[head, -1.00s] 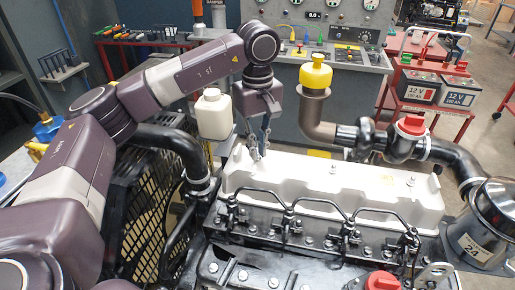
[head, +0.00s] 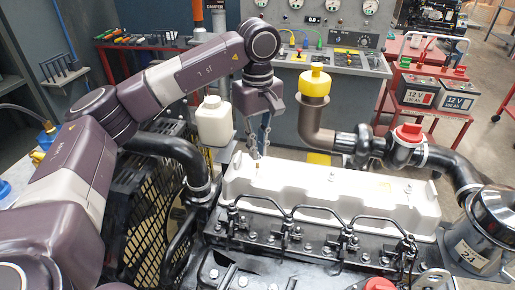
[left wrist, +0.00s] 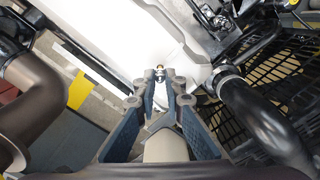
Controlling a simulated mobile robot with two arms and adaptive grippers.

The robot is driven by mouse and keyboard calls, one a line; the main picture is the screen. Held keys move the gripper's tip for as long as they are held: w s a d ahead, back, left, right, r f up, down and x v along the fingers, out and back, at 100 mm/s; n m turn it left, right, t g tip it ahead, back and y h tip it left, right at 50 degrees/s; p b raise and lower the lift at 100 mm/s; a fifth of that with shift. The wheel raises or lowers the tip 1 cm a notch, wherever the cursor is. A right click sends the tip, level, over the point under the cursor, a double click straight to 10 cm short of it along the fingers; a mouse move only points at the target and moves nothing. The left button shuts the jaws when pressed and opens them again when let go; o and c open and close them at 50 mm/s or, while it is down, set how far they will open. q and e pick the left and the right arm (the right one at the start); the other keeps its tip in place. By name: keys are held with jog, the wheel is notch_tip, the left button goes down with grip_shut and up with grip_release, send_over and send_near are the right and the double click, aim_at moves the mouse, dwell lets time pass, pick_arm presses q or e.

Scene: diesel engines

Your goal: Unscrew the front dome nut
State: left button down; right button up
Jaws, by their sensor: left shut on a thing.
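The white valve cover (head: 300,190) lies along the top of the engine. My left gripper (head: 258,152) points down just above the cover's front end, at left in the head view. It is shut on the front dome nut, which is small and mostly hidden by the fingers. A small brass-coloured stud (head: 258,165) shows on the cover just below the fingertips. In the left wrist view, the fingertips (left wrist: 160,74) close around a small silvery thing, the nut, with the brass tip (left wrist: 160,69) just beyond. Two other nuts (head: 333,174) (head: 408,187) sit along the cover. My right gripper is not in view.
A brown pipe with a yellow cap (head: 314,80) rises behind the cover. A white bottle (head: 213,121) stands left of the gripper. A black hose (head: 175,150) and fan guard (head: 140,200) lie at left.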

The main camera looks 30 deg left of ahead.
pick_arm(q)
jog(key=shift+r+p, duration=1.05)
jog(key=shift+r, duration=0.8)
jog(key=shift+s+f, duration=0.1)
jog(key=shift+f, duration=0.05)
